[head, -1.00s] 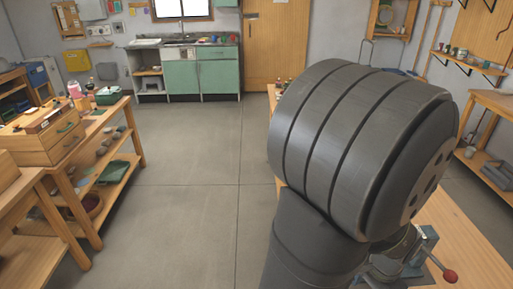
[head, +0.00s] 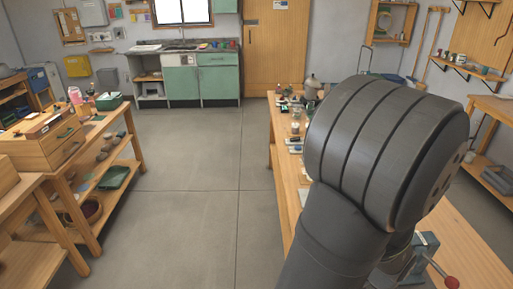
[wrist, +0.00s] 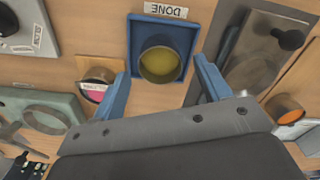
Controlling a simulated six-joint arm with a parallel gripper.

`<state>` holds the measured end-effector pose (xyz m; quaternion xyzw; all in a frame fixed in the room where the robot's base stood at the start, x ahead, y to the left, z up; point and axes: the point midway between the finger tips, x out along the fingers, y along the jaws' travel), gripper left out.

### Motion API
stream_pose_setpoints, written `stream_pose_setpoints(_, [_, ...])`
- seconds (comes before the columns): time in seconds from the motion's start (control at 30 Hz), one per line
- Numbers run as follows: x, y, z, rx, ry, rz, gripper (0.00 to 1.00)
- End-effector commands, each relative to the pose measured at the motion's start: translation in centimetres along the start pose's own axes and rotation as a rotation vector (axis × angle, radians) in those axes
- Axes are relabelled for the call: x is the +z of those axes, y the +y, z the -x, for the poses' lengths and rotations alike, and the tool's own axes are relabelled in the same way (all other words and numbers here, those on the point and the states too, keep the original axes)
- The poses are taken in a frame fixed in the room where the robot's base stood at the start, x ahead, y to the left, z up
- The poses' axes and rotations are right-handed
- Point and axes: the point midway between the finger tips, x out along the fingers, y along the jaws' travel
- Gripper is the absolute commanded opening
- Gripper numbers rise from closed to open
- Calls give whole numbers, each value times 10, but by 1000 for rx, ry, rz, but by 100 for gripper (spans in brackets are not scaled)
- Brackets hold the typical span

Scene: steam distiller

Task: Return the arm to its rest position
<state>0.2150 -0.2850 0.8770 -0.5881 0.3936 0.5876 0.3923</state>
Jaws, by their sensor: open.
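My gripper (wrist: 160,66) shows in the wrist view as two blue fingers spread wide apart, with nothing held between them. Beyond the fingertips a metal cup (wrist: 144,70) with yellowish contents stands in a blue square tray (wrist: 136,38). A white label reading DONE (wrist: 165,10) lies beside the tray, upside down in this view. The cup appears apart from both fingers. In the head view a large dark grey link of my arm fills the right side, and my gripper is hidden there.
Around the tray are a cup with pink contents (wrist: 96,88), a grey plate (wrist: 262,50), an orange-filled cup (wrist: 284,106) and a ring (wrist: 45,120). In the head view, the workbench (head: 285,190) carries several small items and a pot (head: 312,86). Open floor (head: 185,190) lies left of it.

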Motion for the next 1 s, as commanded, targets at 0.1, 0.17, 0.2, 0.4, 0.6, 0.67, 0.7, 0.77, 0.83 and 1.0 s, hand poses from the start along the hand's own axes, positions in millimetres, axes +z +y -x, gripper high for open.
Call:
stream_pose_setpoints(0.1, [1, 0, -16, 1, -5, 0, 70])
stream_pose_setpoints(0.17, [1, 0, -24, 1, -5, 0, 70])
stream_pose_setpoints(0.2, [1, 0, -29, 1, -4, 0, 70])
stream_pose_setpoints(0.4, [-1, 0, 3, -1, 5, 0, 70])
stream_pose_setpoints(0.6, [3, 14, 27, 0, 3, -6, 70])
stream_pose_setpoints(0.67, [6, 23, 32, 0, 3, -6, 70])
stream_pose_setpoints(0.7, [8, 29, 35, 0, 2, -6, 70])
stream_pose_setpoints(0.77, [10, 37, 41, 0, 3, -5, 70])
stream_pose_setpoints(0.83, [13, 47, 47, 0, 3, -5, 70])
stream_pose_setpoints(1.0, [20, 69, 60, 0, 3, -5, 70])
